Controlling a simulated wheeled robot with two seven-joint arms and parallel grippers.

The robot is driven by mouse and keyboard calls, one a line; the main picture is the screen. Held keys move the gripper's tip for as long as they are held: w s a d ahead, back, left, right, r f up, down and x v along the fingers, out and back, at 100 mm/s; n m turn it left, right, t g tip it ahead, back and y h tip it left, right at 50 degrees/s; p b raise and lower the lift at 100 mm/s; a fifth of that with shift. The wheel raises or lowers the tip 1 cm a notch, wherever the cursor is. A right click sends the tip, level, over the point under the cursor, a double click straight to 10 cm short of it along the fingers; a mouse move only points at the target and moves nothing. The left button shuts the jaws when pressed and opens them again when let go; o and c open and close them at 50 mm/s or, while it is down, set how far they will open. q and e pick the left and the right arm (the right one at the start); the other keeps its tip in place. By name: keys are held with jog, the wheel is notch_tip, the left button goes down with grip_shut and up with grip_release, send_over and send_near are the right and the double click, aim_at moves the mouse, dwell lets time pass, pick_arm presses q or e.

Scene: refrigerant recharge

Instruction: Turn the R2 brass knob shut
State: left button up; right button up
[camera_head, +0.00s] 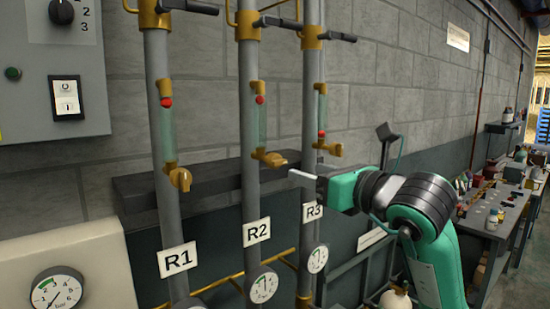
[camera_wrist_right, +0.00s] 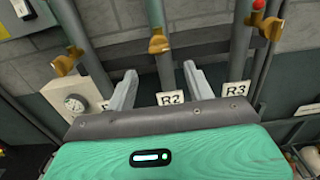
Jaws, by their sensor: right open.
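The R2 brass knob (camera_head: 270,158) sits at the foot of the R2 sight tube, on the grey pipe above the R2 label (camera_head: 256,231). It also shows in the right wrist view (camera_wrist_right: 158,42), beyond the gap between my fingers. My right gripper (camera_head: 297,176) is open and empty, just right of and slightly below the knob in the head view, apparently apart from it. In the right wrist view the two fingers (camera_wrist_right: 163,82) point toward the R2 pipe. The red ball (camera_head: 259,99) in the R2 tube is near the top. My left gripper is not in view.
The R1 knob (camera_head: 180,178) and R3 knob (camera_head: 332,149) flank R2 on neighbouring pipes. Black-handled valves (camera_head: 277,22) are above. A dark ledge (camera_head: 140,190) runs behind the pipes, and gauges (camera_head: 262,284) are below. A cluttered bench (camera_head: 490,215) stands at right.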

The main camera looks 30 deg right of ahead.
aim_at(281, 163)
jog(key=w+p, duration=0.1)
jog(key=w, duration=0.2)
jog(key=w+p, duration=0.2)
jog(key=w, duration=0.1)
jog(key=w+a+p, duration=0.1)
jog(key=w, duration=0.3)
jog(key=shift+r, duration=0.15)
jog(key=shift+w+p, duration=0.4)
jog(key=shift+w, duration=0.4)
jog(key=shift+c, duration=0.4)
